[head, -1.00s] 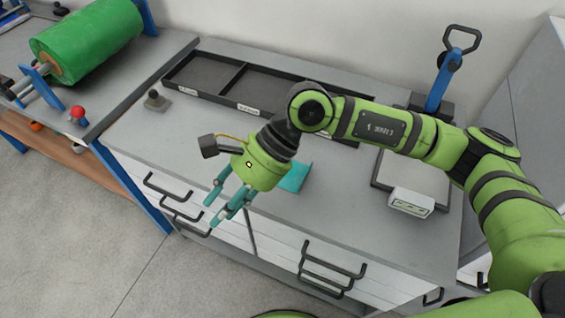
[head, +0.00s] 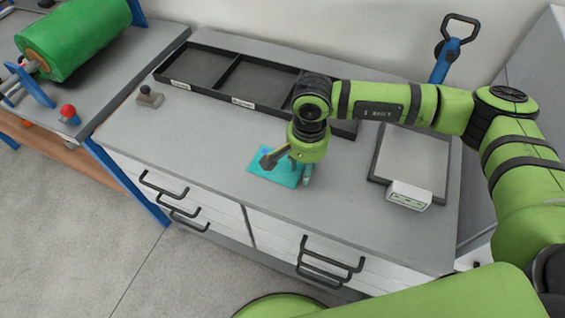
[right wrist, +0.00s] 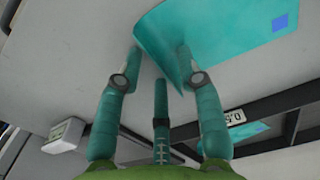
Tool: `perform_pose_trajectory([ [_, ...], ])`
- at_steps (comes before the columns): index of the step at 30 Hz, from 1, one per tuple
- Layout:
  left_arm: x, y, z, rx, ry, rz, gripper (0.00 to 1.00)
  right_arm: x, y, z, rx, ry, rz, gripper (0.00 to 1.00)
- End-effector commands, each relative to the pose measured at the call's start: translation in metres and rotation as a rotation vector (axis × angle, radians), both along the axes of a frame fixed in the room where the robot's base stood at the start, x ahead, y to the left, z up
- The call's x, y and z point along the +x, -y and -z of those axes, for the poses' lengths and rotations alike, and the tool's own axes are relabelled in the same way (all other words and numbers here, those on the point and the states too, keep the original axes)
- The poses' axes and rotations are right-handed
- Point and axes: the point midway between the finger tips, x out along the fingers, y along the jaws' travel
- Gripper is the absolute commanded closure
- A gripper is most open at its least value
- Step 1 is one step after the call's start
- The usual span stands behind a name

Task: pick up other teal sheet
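A teal sheet (head: 262,178) lies on the grey worktop, partly hidden by my right gripper (head: 300,178). In the right wrist view the teal sheet (right wrist: 210,30) fills the top, with a blue square on it and a bent-looking edge near the fingertips. My right gripper (right wrist: 160,62) points at it with its fingers spread apart; one fingertip overlaps the sheet, and I cannot tell whether it touches. Another teal sheet (right wrist: 213,98) with a blue mark shows behind, by the black tray; in the head view my arm hides that spot. My left gripper is not in view.
A black divided tray (head: 230,101) runs along the back of the worktop. A scale-like device (head: 412,165) stands at the right and a small grey knobbed block (head: 150,97) at the left. A green roll (head: 75,38) sits on the left bench. The front left worktop is clear.

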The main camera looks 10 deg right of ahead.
Motion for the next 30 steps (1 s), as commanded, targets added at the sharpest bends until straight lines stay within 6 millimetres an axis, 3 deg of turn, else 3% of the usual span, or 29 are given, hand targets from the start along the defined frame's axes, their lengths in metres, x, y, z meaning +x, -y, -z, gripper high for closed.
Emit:
perform_pose_trajectory([
  [5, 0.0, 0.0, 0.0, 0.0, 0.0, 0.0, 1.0, 0.0, 0.0, 0.001, 0.001, 0.0, 0.0, 0.63],
  [6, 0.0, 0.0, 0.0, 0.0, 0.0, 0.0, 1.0, 0.0, -0.001, 0.001, 0.001, 0.0, 0.0, 0.67],
  [9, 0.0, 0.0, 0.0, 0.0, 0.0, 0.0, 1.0, 0.0, -0.001, 0.001, 0.001, 0.0, 0.0, 1.0],
  [23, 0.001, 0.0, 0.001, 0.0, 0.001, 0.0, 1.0, 0.0, -0.001, -0.002, 0.002, 0.0, 0.0, 1.0],
  [30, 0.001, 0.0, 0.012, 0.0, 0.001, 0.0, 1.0, 0.001, -0.001, -0.026, 0.004, 0.006, 0.0, 1.0],
])
